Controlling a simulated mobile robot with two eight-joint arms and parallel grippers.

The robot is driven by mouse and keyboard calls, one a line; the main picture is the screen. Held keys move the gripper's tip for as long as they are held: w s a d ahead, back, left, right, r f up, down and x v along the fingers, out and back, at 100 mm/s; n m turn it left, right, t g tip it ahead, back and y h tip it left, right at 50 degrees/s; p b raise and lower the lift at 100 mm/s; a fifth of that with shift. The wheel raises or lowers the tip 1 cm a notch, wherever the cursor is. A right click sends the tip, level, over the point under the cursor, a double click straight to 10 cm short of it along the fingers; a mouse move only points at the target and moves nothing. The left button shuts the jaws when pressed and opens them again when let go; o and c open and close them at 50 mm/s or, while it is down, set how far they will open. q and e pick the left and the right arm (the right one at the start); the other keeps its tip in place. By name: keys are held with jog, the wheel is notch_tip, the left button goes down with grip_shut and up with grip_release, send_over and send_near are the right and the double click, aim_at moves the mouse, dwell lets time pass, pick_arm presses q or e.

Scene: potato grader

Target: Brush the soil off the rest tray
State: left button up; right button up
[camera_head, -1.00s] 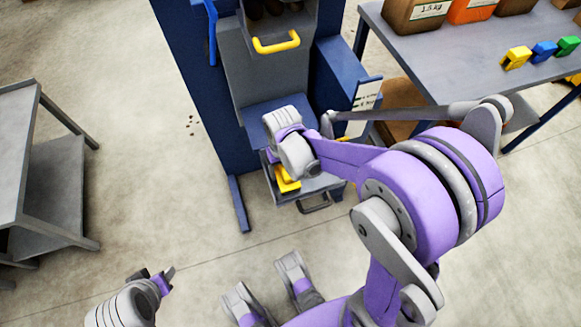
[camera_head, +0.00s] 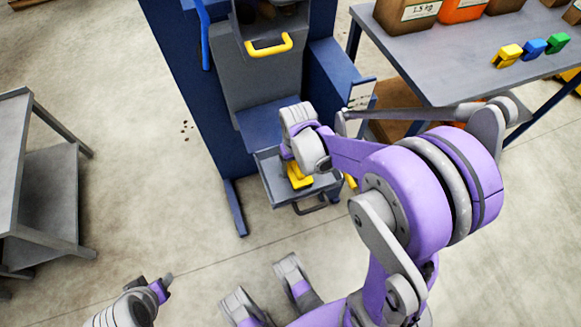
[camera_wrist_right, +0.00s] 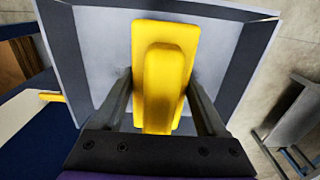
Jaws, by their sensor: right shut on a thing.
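The rest tray (camera_head: 272,184) is a shallow grey tray low at the front of the blue machine. My right gripper (camera_wrist_right: 160,92) is shut on a yellow brush (camera_wrist_right: 165,60), its fingers on either side of the handle. The brush also shows in the head view (camera_head: 299,177), low over the tray floor; whether its bristles touch is hidden. The tray's far wall (camera_wrist_right: 195,8) shows beyond the brush, and I make out no clear soil on the visible floor. My left gripper (camera_head: 158,285) hangs at the lower left, away from the tray; its opening is unclear.
A yellow handle (camera_head: 270,46) sticks out above the tray. A grey table (camera_head: 440,70) with boxes and coloured blocks stands at the right, and a grey cart (camera_head: 45,180) at the left. Dark specks (camera_head: 185,126) lie on the floor.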

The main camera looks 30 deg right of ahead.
aim_at(280, 178)
jog(key=shift+s+d+f, duration=0.1)
jog(key=shift+s+d, duration=0.1)
jog(key=shift+d, duration=0.45)
jog(key=shift+s+d, duration=0.15)
jog(key=shift+d, duration=0.5)
jog(key=shift+s+d, duration=0.2)
jog(key=shift+d, duration=0.7)
jog(key=shift+s+d, duration=0.2)
jog(key=shift+d, duration=0.7)
jog(key=shift+r, duration=0.25)
jog(key=shift+w+a, duration=0.25)
jog(key=shift+a, duration=0.7)
jog(key=shift+w+a, duration=0.2)
jog(key=shift+a, duration=0.7)
jog(key=shift+w+a+f, duration=0.1)
jog(key=shift+w+a, duration=0.2)
jog(key=shift+a, duration=0.95)
jog(key=shift+w+a+f, duration=0.1)
jog(key=shift+w+a, duration=0.15)
jog(key=shift+a, duration=0.95)
jog(key=shift+w+a+f, duration=0.1)
jog(key=shift+w+a, duration=0.2)
jog(key=shift+a, duration=0.95)
notch_tip(280, 178, up, 4)
jog(key=shift+a+f+p, duration=0.1)
jog(key=shift+p, duration=1.05)
jog(key=shift+r+p, duration=0.85)
jog(key=shift+r, duration=0.35)
